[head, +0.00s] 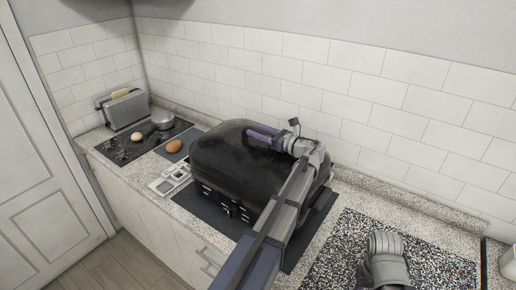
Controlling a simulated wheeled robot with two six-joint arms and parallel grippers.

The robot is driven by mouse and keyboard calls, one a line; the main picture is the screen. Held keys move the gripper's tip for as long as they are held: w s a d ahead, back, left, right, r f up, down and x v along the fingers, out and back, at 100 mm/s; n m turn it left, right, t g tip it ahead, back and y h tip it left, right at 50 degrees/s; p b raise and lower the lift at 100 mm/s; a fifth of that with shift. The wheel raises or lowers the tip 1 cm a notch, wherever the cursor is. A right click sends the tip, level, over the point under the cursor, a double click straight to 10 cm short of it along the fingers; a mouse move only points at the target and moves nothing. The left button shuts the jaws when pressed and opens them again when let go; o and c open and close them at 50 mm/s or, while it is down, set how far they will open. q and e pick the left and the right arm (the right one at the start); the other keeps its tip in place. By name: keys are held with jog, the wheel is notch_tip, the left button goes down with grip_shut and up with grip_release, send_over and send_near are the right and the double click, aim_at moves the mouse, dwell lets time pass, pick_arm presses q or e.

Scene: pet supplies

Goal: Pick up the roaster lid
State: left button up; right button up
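The roaster (228,213) is a large black appliance standing on a dark mat on the counter. Its black domed lid (220,150) sits on top and looks closed. My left arm reaches in from the bottom centre and crosses in front of the roaster's right side. My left gripper (262,134) is at the top of the lid, with its bluish fingers pointing left. Whether the fingers touch the lid or grip a handle is unclear. Part of my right arm shows at the bottom right, but its gripper fingers are not visible.
A toaster (126,108) with bread, a cooktop (143,147) with a pot (162,118), and an egg-like item (174,146) are to the left. A speckled dark mat (345,245) lies to the right. A tiled wall (330,85) rises close behind the roaster.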

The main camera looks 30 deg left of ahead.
pick_arm(q)
grip_shut()
dwell(1.0)
